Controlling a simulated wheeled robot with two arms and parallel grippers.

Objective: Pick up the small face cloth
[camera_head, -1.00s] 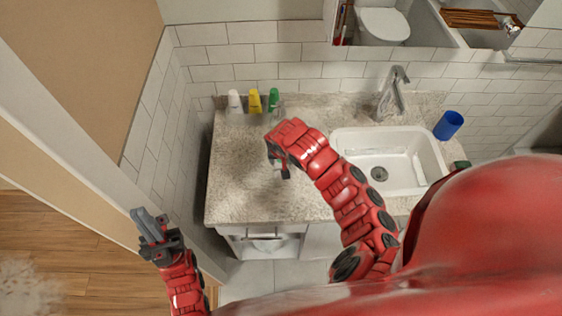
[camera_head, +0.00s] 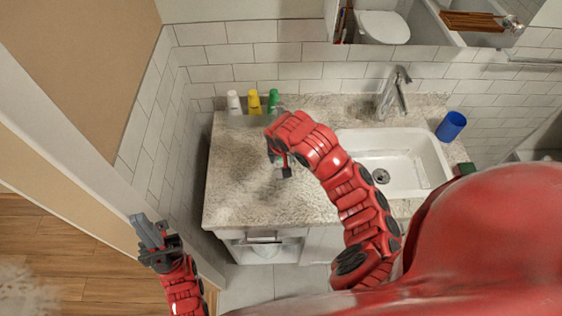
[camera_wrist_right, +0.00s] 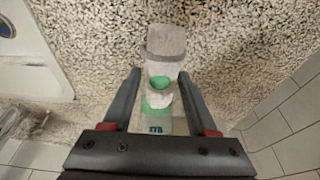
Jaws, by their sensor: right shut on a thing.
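I cannot make out a small face cloth in either view. My right gripper (camera_head: 284,170) is low over the counter left of the sink. In the right wrist view its fingers (camera_wrist_right: 159,76) are shut on a white and green container (camera_wrist_right: 158,101). A greyish-white piece (camera_wrist_right: 166,42) shows just beyond it; I cannot tell whether it is part of the container. My left gripper (camera_head: 148,232) is at the lower left, away from the counter; its finger gap is unclear.
The speckled counter (camera_head: 235,190) holds a white sink (camera_head: 420,150), a tap (camera_head: 392,92) and a blue cup (camera_head: 451,126). White, yellow (camera_head: 254,102) and green containers stand at the back left. A cabinet opening (camera_head: 263,248) below shows a pale shape inside.

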